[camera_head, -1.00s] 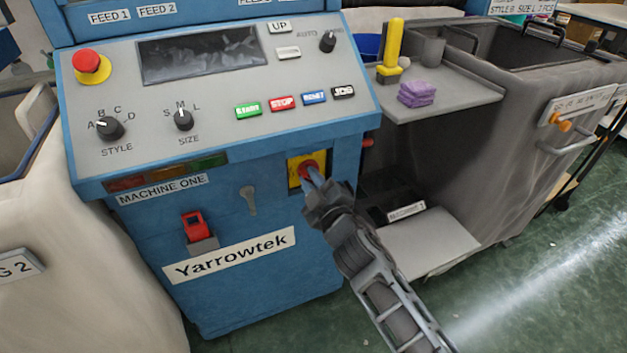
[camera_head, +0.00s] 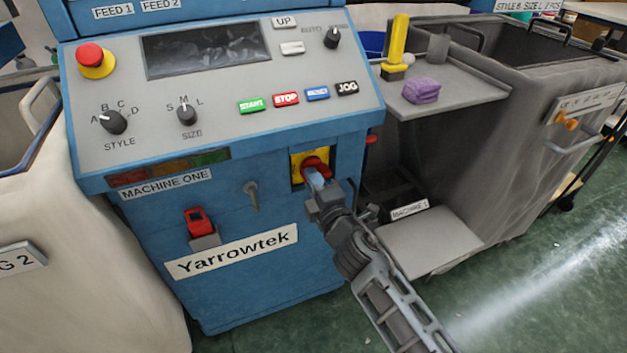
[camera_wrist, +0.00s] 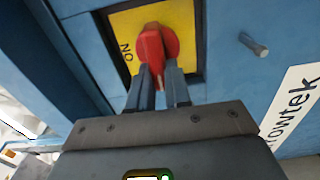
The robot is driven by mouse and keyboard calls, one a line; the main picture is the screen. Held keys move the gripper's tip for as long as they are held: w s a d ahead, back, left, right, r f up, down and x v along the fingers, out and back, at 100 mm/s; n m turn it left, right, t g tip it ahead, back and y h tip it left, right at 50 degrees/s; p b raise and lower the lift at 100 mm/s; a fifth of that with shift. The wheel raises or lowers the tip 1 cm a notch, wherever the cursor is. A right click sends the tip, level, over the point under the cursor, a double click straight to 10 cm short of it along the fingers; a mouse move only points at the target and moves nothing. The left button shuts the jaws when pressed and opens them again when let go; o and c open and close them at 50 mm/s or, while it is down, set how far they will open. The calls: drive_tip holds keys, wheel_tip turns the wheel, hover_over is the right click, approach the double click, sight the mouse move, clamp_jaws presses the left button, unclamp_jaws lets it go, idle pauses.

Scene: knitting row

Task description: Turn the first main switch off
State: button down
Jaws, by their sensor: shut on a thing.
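The main switch is a red rotary knob (camera_head: 317,165) on a yellow plate (camera_head: 297,171) on the front of the blue machine labelled MACHINE ONE. In the wrist view the red knob (camera_wrist: 157,45) stands before the yellow plate (camera_wrist: 125,22), where the letters "NO" or a turned "ON" show beside it. My gripper (camera_head: 316,178) reaches the knob from below right. In the wrist view its two fingers (camera_wrist: 159,86) are shut on the lower part of the knob. The fingertips partly hide the knob's grip, and other plate markings cannot be seen.
A grey lever or key (camera_head: 251,194) sticks out left of the switch, with a red padlock-like part (camera_head: 199,221) lower left.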

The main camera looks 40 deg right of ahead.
idle(0.6)
drive_tip(key=c, duration=1.1)
unclamp_jaws()
drive_tip(key=shift+o, duration=0.2)
drive_tip(key=b+v, duration=0.1)
drive_tip(key=v, duration=0.7)
drive_tip(key=shift+w, duration=0.1)
drive_tip(key=s+a+r+m+g+y+p, duration=0.1)
drive_tip(key=s+a+m+y+p, duration=0.2)
drive_tip(key=s, duration=0.7)
drive_tip(key=s+a+r+m+y+p, duration=0.1)
drive_tip(key=s+a+r+m+p, duration=0.3)
drive_tip(key=s, duration=0.7)
drive_tip(key=s+a+r+m, duration=0.1)
drive_tip(key=s+r+m, duration=0.2)
drive_tip(key=s+r, duration=0.2)
drive_tip(key=s+a+r+m+g+y+p, duration=0.1)
drive_tip(key=s+r+m, duration=0.3)
drive_tip(key=s, duration=0.5)
drive_tip(key=shift+s+a+r+m+g, duration=0.3)
drive_tip(key=shift+a+r, duration=0.25)
drive_tip(key=shift+r, duration=0.1)
